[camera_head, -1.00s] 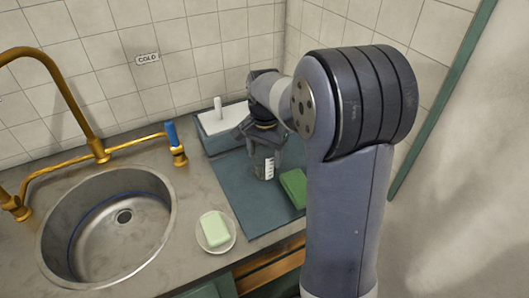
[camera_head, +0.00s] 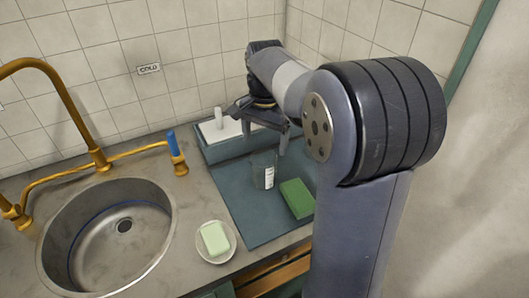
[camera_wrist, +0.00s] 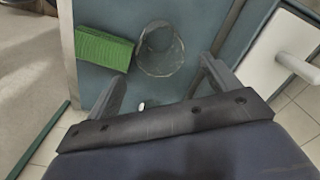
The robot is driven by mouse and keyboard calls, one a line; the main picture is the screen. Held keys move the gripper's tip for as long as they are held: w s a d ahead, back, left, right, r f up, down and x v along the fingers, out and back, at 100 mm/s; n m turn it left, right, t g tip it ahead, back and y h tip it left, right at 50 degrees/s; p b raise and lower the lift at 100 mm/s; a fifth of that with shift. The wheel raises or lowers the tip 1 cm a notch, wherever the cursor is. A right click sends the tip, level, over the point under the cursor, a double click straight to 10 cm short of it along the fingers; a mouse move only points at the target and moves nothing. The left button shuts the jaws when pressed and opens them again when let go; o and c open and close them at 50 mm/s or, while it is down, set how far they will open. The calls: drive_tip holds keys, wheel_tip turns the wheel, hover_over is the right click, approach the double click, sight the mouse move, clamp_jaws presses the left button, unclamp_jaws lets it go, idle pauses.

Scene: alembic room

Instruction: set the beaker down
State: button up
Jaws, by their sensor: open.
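The clear glass beaker (camera_head: 263,171) with white markings stands upright on the blue-green mat (camera_head: 236,207) beside the sink. It also shows in the wrist view (camera_wrist: 160,50), seen from above, beyond the fingertips. My gripper (camera_head: 262,121) is open and empty, above and behind the beaker, apart from it. In the wrist view its two fingers (camera_wrist: 162,78) are spread wide with nothing between them.
A green sponge (camera_head: 297,198) lies on the mat just right of the beaker. A blue-grey box with a white top (camera_head: 222,132) stands behind. A soap dish (camera_head: 216,242) and the sink (camera_head: 108,235) are to the left.

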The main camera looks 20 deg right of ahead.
sight(264, 152)
drive_tip(key=shift+r, duration=1.8)
wheel_tip(264, 152, down, 13)
drive_tip(key=shift+r+b, duration=0.2)
drive_tip(key=shift+b, duration=0.25)
wheel_tip(264, 152, up, 3)
drive_tip(key=shift+f, duration=0.1)
drive_tip(key=shift+r, duration=0.75)
drive_tip(key=shift+f, duration=0.1)
